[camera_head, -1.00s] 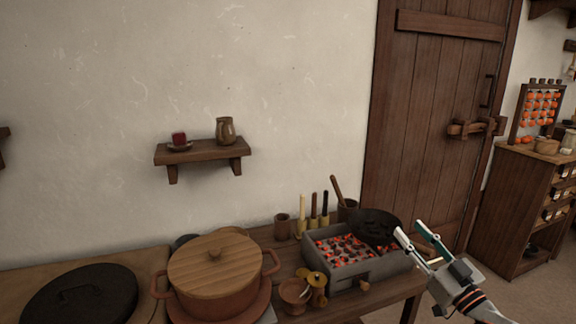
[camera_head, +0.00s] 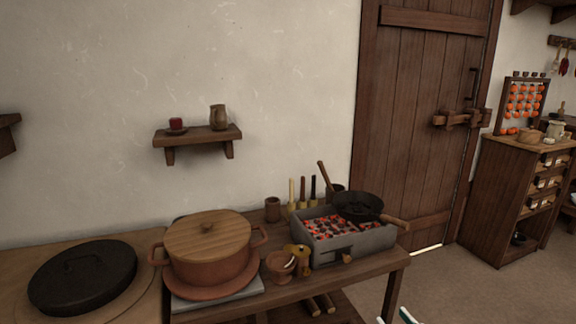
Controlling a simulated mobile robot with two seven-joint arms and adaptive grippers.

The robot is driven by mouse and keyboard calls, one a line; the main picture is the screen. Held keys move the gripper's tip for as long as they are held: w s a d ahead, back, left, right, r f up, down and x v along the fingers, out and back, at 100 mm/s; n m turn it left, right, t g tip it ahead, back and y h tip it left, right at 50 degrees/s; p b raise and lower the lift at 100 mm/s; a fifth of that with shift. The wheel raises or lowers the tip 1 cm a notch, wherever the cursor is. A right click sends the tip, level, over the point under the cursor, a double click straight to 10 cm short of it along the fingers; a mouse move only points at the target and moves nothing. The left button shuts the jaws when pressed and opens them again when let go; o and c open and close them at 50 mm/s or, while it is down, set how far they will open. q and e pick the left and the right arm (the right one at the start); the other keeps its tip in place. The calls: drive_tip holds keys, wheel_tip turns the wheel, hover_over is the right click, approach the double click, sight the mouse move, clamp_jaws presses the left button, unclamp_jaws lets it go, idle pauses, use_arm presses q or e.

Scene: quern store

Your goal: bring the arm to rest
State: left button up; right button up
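My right gripper (camera_head: 394,318) shows only as fingertips at the bottom edge, right of the middle, in front of the table. The tips stand apart with nothing seen between them. The rest of that gripper and its arm is below the picture. My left gripper is not in view.
A table (camera_head: 290,292) holds a lidded pot (camera_head: 213,270), a brazier of coals (camera_head: 345,246) and a pan (camera_head: 357,207) on the brazier. The pan's handle points right. A cabinet (camera_head: 487,205) stands at the right. Floor between table and cabinet looks clear.

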drive_tip(key=s+a+f+g+h+b, duration=0.1)
drive_tip(key=s+a+f+g+b, duration=0.2)
drive_tip(key=s+f, duration=0.9)
drive_tip(key=s+a+f+g+h+b, duration=0.2)
drive_tip(key=s+f+g+b, duration=0.15)
drive_tip(key=s+f, duration=0.8)
use_arm(q)
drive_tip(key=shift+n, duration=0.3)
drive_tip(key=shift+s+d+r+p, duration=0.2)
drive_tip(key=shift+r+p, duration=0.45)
drive_tip(key=shift+p, duration=1.9)
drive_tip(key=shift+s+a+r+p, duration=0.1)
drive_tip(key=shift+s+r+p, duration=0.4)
drive_tip(key=shift+p, duration=2.05)
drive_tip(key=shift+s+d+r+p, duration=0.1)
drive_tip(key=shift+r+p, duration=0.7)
drive_tip(key=shift+p, duration=1.75)
use_arm(e)
wheel_tip(320, 180, up, 8)
drive_tip(key=s, duration=0.3)
drive_tip(key=shift+d, duration=0.2)
drive_tip(key=shift+m, duration=0.3)
